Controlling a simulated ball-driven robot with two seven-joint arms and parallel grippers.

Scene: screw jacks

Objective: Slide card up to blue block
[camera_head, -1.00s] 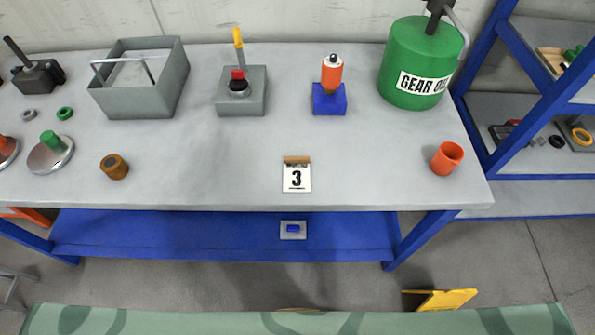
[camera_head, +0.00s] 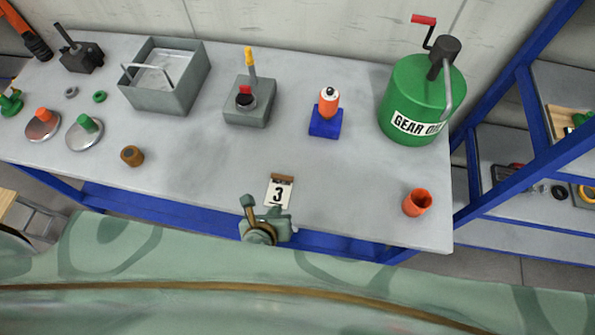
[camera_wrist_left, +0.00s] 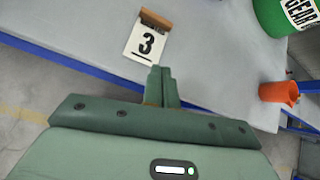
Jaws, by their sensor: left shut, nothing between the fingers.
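The card (camera_head: 279,192) is white with a black 3 and a brown strip along its far edge. It lies on the grey bench near the front edge, and it also shows in the left wrist view (camera_wrist_left: 146,44). The blue block (camera_head: 325,123) stands farther back and to the right, with an orange and white piece on top. My left gripper (camera_head: 278,212) is shut and empty at the bench's front edge, just on the near side of the card. Its fingertips show in the wrist view (camera_wrist_left: 160,72); whether they touch the card I cannot tell. My right gripper is not in view.
An orange cup (camera_head: 416,203) stands right of the card, and a brown nut (camera_head: 132,156) lies to the left. A grey block with a lever (camera_head: 249,114) and a green oil can (camera_head: 413,100) stand behind. The bench between card and blue block is clear.

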